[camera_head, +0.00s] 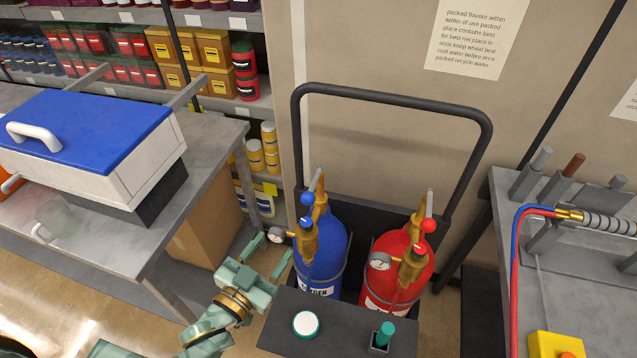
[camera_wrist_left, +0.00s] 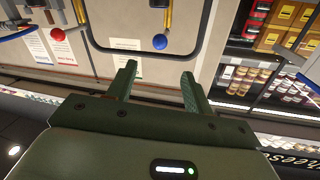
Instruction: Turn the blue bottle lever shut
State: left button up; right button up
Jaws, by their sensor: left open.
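The blue bottle (camera_head: 325,250) stands upright in a dark cart. A brass valve (camera_head: 320,205) is on top of it, with a grey lever (camera_head: 317,180) that tilts upward and a blue ball knob (camera_head: 306,198). The blue knob also shows in the left wrist view (camera_wrist_left: 160,42), beyond my fingertips. My left gripper (camera_head: 270,252) is open and empty, to the left of the blue bottle and lower than its lever. It also shows in the left wrist view (camera_wrist_left: 158,76), its two fingers apart. My right gripper is not in view.
A red bottle (camera_head: 405,260) with a similar valve stands to the right. The cart's black handle (camera_head: 390,97) arches behind both bottles. A bench (camera_head: 215,165) with a blue-lidded box (camera_head: 90,135) is at left; another bench (camera_head: 500,200) is at right.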

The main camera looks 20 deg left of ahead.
pick_arm(q)
send_near(306, 202)
jog(key=a+x, duration=0.1)
jog(key=x, duration=0.9)
jog(key=shift+w+d+f, duration=0.3)
jog(key=shift+d, duration=0.05)
jog(key=shift+w+d, duration=0.15)
jog(key=shift+w, duration=0.5)
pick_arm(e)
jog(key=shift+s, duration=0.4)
pick_arm(q)
grip_shut()
